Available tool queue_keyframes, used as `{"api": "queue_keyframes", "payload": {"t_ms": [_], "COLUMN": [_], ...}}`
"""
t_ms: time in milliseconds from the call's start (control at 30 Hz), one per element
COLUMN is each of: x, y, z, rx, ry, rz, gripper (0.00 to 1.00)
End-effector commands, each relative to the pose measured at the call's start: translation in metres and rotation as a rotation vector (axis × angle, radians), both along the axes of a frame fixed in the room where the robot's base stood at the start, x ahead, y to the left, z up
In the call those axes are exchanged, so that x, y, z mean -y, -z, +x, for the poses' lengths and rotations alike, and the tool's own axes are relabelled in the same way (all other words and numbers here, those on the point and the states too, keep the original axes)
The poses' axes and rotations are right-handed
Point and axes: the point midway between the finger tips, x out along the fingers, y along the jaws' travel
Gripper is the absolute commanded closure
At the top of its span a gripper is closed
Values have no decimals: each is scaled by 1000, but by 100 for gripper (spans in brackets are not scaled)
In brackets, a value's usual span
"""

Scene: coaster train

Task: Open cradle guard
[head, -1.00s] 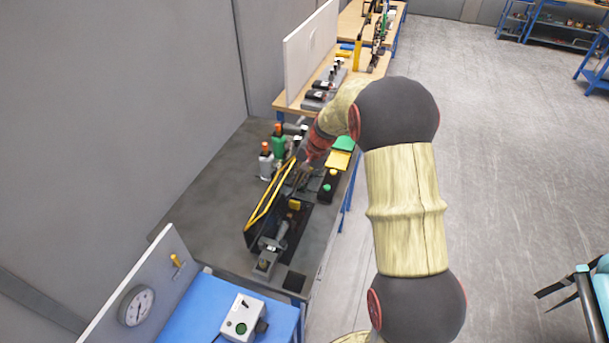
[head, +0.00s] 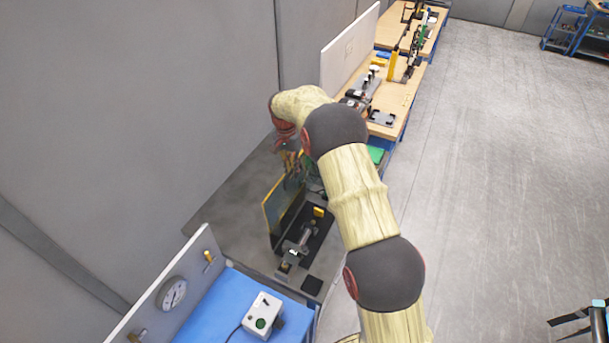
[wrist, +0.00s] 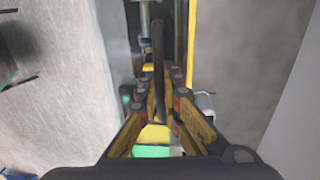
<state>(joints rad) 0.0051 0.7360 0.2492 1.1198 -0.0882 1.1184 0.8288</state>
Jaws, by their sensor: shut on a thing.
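The cradle guard (head: 277,206), a clear panel with yellow edging, stands raised on the left side of the black cradle (head: 322,229) on the dark bench. My gripper (head: 291,164) is at the guard's far upper end. In the wrist view, my gripper (wrist: 162,100) has its yellow fingers closed around a dark bar-like handle (wrist: 158,50). The guard's yellow edge (wrist: 191,45) runs just right of that handle. A metal part (head: 305,236) and a yellow block (head: 318,212) show in the cradle. My arm hides the bench behind the gripper.
A grey wall stands close on the left. A blue bench (head: 205,307) with a gauge (head: 172,293) and a control box (head: 262,312) is in front. A wooden bench (head: 399,103) with a white panel (head: 348,47) stands behind.

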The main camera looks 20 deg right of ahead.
Motion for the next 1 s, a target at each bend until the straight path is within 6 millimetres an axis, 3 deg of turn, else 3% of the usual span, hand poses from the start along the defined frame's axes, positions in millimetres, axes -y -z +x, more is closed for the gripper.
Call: {"api": "queue_keyframes", "payload": {"t_ms": [100, 400, 967, 1000], "x": [-14, -32, -36, -36], "y": [-4, -3, -4, -4], "z": [15, 33, 37, 37], "rx": [8, 8, 8, 8], "ry": [-2, 0, 0, 0], "rz": [1, 3, 3, 3], "gripper": [100, 100, 100, 92]}}
